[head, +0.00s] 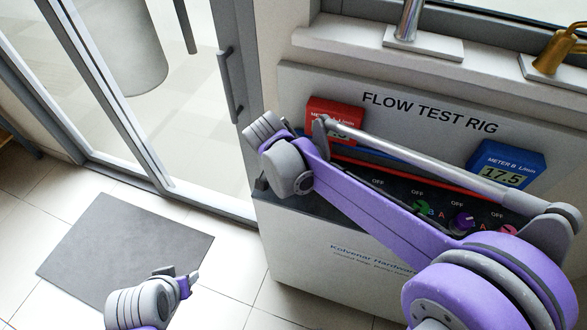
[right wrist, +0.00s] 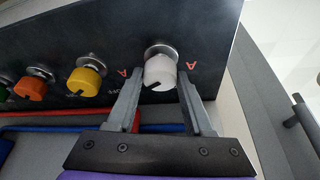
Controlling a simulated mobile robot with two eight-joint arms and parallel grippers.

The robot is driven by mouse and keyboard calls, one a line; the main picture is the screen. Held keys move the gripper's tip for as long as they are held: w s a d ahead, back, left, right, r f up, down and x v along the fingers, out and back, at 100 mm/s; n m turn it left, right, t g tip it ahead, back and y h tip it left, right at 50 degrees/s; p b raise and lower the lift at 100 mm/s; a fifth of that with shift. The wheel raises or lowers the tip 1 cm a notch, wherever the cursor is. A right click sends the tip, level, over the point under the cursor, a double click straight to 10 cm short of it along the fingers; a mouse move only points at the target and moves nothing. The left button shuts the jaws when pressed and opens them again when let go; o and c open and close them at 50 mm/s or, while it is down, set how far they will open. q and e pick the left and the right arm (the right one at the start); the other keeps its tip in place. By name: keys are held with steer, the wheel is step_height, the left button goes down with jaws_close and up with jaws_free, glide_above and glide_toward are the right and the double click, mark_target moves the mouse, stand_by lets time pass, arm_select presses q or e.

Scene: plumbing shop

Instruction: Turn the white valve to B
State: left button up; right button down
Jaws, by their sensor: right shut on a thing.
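The white valve (right wrist: 160,72) is a round knob on a dark panel in the right wrist view, which shows the panel upside down. A dark pointer mark lies at its lower left. A red letter stands on each side of it; both look like an upside-down A. My right gripper (right wrist: 161,79) has one finger on each side of the knob and is shut on it. In the head view my right arm hides the white valve. My left gripper (head: 188,282) is low in the head view, away from the rig; its jaw gap is not clear.
Yellow (right wrist: 84,80) and orange (right wrist: 32,87) knobs sit beside the white one. The purple knob (head: 462,222) is farther right. A red meter (head: 326,111) and a blue meter (head: 507,166) reading 17.5 stand behind. A grey mat (head: 120,245) lies on the floor.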

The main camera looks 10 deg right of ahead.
steer(key=shift+c, duration=1.4)
jaws_free()
steer(key=v, duration=1)
steer(key=shift+r+p, duration=0.35)
steer(key=shift+r, duration=0.05)
steer(key=shift+s, duration=0.2)
